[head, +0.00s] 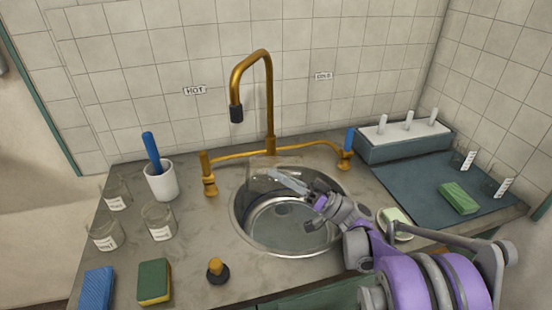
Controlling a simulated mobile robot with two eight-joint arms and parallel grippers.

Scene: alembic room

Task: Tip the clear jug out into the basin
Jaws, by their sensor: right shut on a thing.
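The clear jug (262,176) is hard to make out against the counter and basin. It is over the back of the round metal basin (282,228), just below the tap. My right gripper (306,193) reaches in from the lower right and is shut on the jug at its right side. The jug appears tilted, but its mouth and any contents cannot be made out. My left gripper is not in view.
A brass tap (270,105) arches over the basin's back. Labelled glass beakers (158,222), a white cup (161,181) and two sponges (154,282) stand left. A dark mat (425,195) and peg rack (400,145) are right.

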